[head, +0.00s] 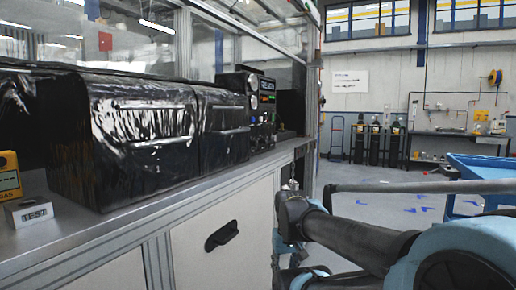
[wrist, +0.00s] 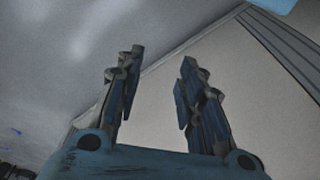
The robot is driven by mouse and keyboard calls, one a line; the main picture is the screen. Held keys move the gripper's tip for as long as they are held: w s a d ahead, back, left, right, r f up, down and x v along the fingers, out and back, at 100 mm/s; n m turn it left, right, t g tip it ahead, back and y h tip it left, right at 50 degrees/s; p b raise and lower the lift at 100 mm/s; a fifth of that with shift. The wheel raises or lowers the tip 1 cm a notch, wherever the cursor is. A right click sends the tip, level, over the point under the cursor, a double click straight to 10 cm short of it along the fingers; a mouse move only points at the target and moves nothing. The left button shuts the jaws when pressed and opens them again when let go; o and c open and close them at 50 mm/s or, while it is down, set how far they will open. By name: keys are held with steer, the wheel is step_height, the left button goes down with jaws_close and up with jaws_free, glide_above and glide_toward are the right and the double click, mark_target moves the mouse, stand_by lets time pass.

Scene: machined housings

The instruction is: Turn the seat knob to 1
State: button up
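A dark control panel (head: 261,104) stands on the bench past the black wrapped boxes in the head view. It has a lit display, round gauges and small knobs. Which one is the seat knob, and its setting, are too small to tell. My gripper (wrist: 160,62) shows in the wrist view with its two fingers apart and nothing between them. In the head view my arm is low on the right, beside the bench front, well below and apart from the panel. The panel is not in the wrist view.
Black wrapped boxes (head: 130,135) fill much of the bench top (head: 150,200). A yellow device (head: 9,176) and a small block marked TEST (head: 30,213) sit at the left. The bench has a dark handle (head: 221,236). A blue cart (head: 490,165) stands right; open floor lies behind.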

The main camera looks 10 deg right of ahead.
mark_target(257, 144)
steer(key=shift+o, duration=0.6)
steer(key=shift+s+a+r, duration=0.2)
steer(key=shift+a+r, duration=0.05)
steer(key=shift+r, duration=0.45)
steer(key=w+a+r+m+t+y, duration=0.15)
steer(key=w+r+m+y, duration=0.3)
steer(key=w+r, duration=0.55)
steer(key=w+a+r+m+t+y, duration=0.1)
steer(key=w+a+r+m+y, duration=0.4)
steer(key=w, duration=0.8)
steer(key=w+d+r+m+t+y, duration=0.3)
steer(key=w+d+r+m, duration=0.2)
steer(key=w+d+r, duration=0.45)
steer(key=w+d+r+m+t+y, duration=0.25)
steer(key=w+d+r+m, duration=0.3)
steer(key=w+d, duration=0.7)
steer(key=shift+n, duration=0.3)
steer(key=x, duration=1.8)
steer(key=shift+w+r, duration=0.1)
steer(key=shift+w, duration=0.4)
